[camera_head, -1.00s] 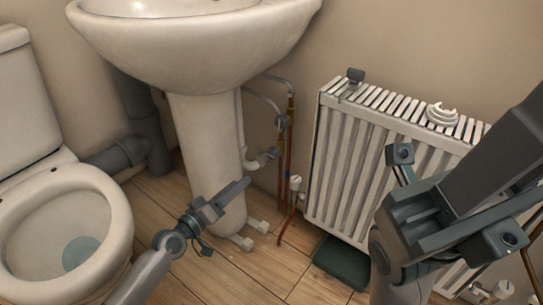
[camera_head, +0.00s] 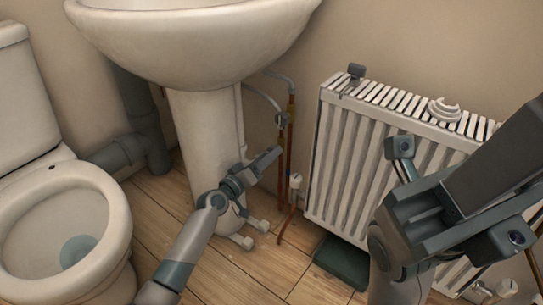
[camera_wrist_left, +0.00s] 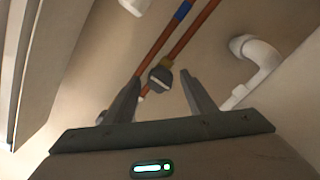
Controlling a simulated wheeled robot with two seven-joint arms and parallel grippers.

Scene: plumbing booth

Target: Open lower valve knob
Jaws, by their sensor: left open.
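In the left wrist view a dark grey round valve knob (camera_wrist_left: 161,78) with a pale mark sits on a copper pipe, beyond and between my open fingertips. My left gripper (camera_wrist_left: 160,92) is empty, with a finger on each side of the line to the knob; I cannot tell the exact gap. In the head view my left gripper (camera_head: 270,158) is in front of the copper pipes (camera_head: 291,110), beside the basin pedestal. A valve (camera_head: 282,118) shows on the pipes above it; I cannot tell whether this is the same knob. My right arm's dark end fills the right side, its jaws not distinguishable.
The white basin (camera_head: 190,40) overhangs the pedestal (camera_head: 208,125). The radiator (camera_head: 345,160) stands right of the pipes, with a white-capped valve (camera_head: 295,181) near its left edge. A white pipe elbow (camera_wrist_left: 258,52) is close by. The toilet (camera_head: 60,215) is at left.

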